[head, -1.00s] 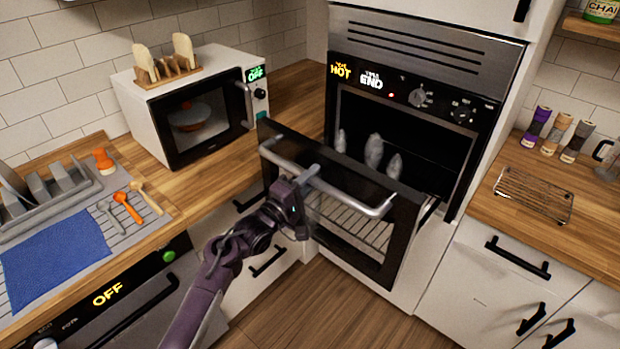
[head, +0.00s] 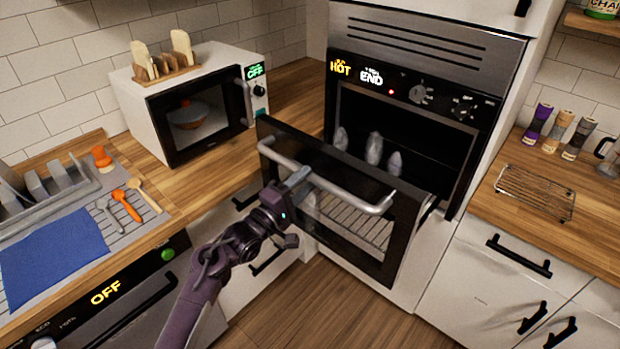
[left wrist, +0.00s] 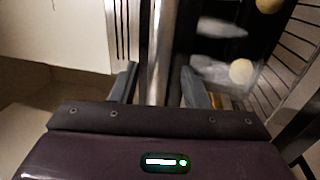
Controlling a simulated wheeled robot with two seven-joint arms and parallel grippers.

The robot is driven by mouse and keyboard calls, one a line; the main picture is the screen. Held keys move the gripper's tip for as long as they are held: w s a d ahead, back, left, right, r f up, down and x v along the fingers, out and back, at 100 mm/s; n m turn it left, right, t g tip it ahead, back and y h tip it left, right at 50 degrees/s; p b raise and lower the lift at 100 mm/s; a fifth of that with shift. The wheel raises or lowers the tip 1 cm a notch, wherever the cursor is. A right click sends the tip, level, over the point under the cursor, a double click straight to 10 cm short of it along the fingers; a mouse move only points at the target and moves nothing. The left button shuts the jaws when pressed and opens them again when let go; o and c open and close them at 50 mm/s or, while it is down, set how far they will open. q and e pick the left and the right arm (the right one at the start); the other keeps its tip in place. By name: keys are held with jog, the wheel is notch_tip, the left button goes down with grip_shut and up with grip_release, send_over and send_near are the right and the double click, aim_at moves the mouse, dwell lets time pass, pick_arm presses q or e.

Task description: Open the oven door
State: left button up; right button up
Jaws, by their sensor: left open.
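The oven (head: 420,140) stands at the centre right in the head view. Its dark glass door (head: 345,240) is partly open, with its top edge standing out from the oven front. A silver bar handle (head: 345,193) runs along the upper door. My left gripper (head: 300,181) is at the handle's left part in the head view. In the left wrist view the open fingers of the left gripper (left wrist: 158,88) stand on either side of the handle bar (left wrist: 158,50), with gaps visible. My right gripper is not in view.
Several pale, wrapped-looking items (head: 375,149) show in the oven opening. A microwave (head: 200,105) stands on the left counter. A wire rack (head: 535,194) lies on the right counter. Brown floor (head: 325,310) is clear below the door.

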pick_arm(q)
jog(key=b+v, duration=0.1)
jog(key=v, duration=0.4)
dwell(0.3)
jog(key=s+a+f+m+g+y+b, duration=0.15)
jog(key=s+f, duration=0.25)
jog(key=f, duration=0.9)
jog(key=s+a+f+m+g+y+p, duration=0.1)
jog(key=s+a+f+g+y, duration=0.2)
jog(key=f, duration=1)
jog(key=s+a+f+m+g+y+b, duration=0.1)
jog(key=s+f+m+g+y, duration=0.3)
jog(key=f, duration=0.9)
jog(key=s+a+f+m+g+y, duration=0.1)
jog(key=s+a+f, duration=0.1)
jog(key=s+f, duration=0.7)
jog(key=s+a+f+m+g+y, duration=0.1)
jog(key=s+a+f+m+g, duration=0.1)
jog(key=s+f, duration=0.75)
jog(key=s+a+f+m+g, duration=0.1)
jog(key=s+f+m+g, duration=0.1)
jog(key=s, duration=0.8)
jog(key=s+a+f+m+g+y+b, duration=0.1)
jog(key=s+a+g, duration=0.1)
jog(key=s, duration=0.8)
jog(key=shift+s+a+f+m, duration=0.2)
jog(key=shift+s+f+m, duration=0.15)
jog(key=shift+s+f, duration=0.05)
